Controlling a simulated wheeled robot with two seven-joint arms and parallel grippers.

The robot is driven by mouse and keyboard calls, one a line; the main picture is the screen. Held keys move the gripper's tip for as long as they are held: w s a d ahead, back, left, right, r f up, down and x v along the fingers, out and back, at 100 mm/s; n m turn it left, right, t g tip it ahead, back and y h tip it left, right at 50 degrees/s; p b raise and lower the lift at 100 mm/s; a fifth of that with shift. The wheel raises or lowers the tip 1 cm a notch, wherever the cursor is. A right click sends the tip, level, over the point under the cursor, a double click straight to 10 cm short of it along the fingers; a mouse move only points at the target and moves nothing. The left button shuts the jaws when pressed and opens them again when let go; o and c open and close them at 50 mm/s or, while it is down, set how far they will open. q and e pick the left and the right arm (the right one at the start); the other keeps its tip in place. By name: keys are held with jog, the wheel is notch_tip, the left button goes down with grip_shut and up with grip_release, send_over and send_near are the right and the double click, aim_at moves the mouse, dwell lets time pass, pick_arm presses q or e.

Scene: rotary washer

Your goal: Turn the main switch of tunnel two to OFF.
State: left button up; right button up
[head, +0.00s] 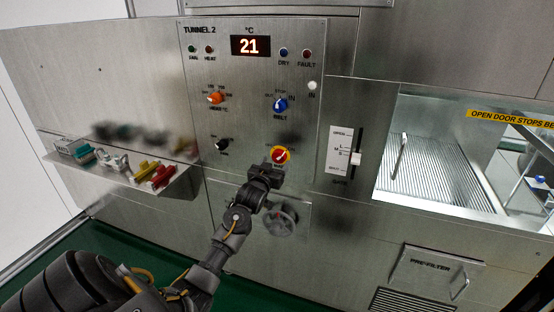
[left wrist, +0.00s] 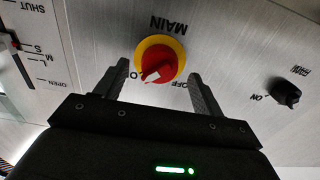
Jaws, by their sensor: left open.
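The main switch (head: 280,156) of the TUNNEL 2 panel (head: 245,110) is a red knob on a yellow disc. It also shows in the left wrist view (left wrist: 168,58), upside down, under the word MAIN. Its white mark points down-left there, towards a partly hidden label starting with O; the OFF label (left wrist: 182,85) is at the lower right. My left gripper (left wrist: 158,72) is open, with one finger on each side of the knob and gaps between. In the head view it is just below the switch (head: 268,172). My right gripper is not in view.
A black fan knob (head: 222,145) is left of the switch, and orange (head: 215,98) and blue (head: 280,104) knobs are above. A round handwheel (head: 281,220) is below, near my wrist. A gate slider (head: 356,158) is to the right. A shelf (head: 150,190) holds several coloured parts.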

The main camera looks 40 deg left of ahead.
pick_arm(q)
jog(key=shift+x, duration=1.25)
jog(key=shift+c, duration=0.4)
jog(key=c, duration=0.9)
